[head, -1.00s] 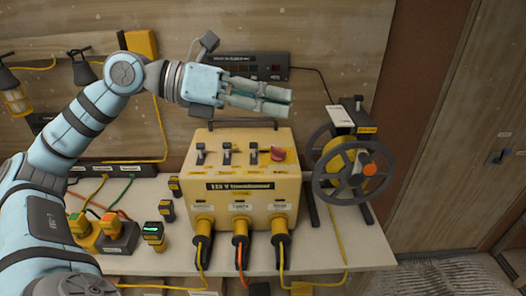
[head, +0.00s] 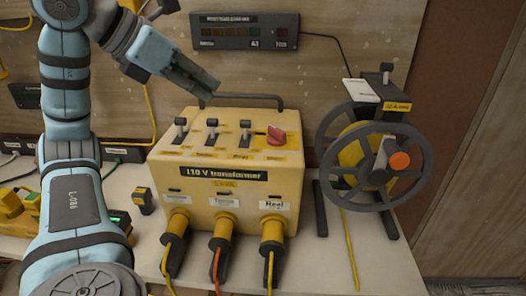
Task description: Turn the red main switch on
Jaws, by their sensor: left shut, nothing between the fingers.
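The yellow 110 V transformer box (head: 228,190) stands on the bench in the head view. The red main switch (head: 276,136) is a knob at the right end of its sloped top. Several dark toggle levers (head: 212,130) stand in a row to its left. My left gripper (head: 212,90) is shut and empty. It is in the air above the back left of the box, up and to the left of the red switch and apart from it. My right gripper is not in view.
A black handle bar (head: 240,97) rises behind the box top. A cable reel (head: 370,160) with a crank wheel stands close on the right. Three plugs with cables (head: 272,235) leave the box front. A dark display panel (head: 245,31) hangs on the wall.

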